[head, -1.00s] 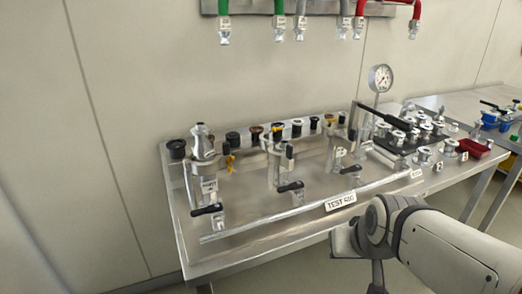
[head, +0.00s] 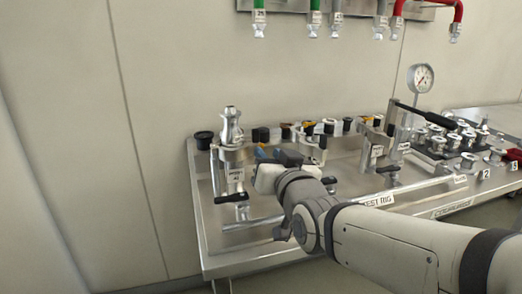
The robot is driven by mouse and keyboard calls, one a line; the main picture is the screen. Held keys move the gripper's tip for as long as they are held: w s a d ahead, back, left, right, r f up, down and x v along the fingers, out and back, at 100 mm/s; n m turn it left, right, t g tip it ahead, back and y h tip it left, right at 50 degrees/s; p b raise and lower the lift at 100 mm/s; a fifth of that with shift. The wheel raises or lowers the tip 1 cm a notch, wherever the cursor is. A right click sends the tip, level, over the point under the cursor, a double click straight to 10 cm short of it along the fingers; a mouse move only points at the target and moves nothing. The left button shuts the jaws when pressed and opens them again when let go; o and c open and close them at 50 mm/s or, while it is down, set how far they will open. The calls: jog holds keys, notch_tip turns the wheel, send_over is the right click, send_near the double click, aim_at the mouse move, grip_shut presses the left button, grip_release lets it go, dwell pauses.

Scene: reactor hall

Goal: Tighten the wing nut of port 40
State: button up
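The leftmost port (head: 234,170) on the test rig is a silver cylinder with a tall silver fitting (head: 231,126) standing upright on top. Its front label (head: 236,176) is too small to read surely, so I cannot confirm that it is port 40. My gripper (head: 276,154) is just right of this port, its dark blue-grey fingers pointing toward it. The wing nut at the port's right side is hidden behind my gripper. I cannot tell whether the fingers touch or hold it, or how far apart they are.
More ports, such as the right one (head: 374,150), stand along the steel bench (head: 232,245). A black lever handle (head: 231,198) sticks out below the left port. A pressure gauge (head: 420,78) stands at the back right. Coloured hoses (head: 314,10) hang above.

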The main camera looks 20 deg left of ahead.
aim_at(262, 146)
jog(key=shift+x, duration=1.85)
jog(key=shift+c, duration=0.3)
grip_shut()
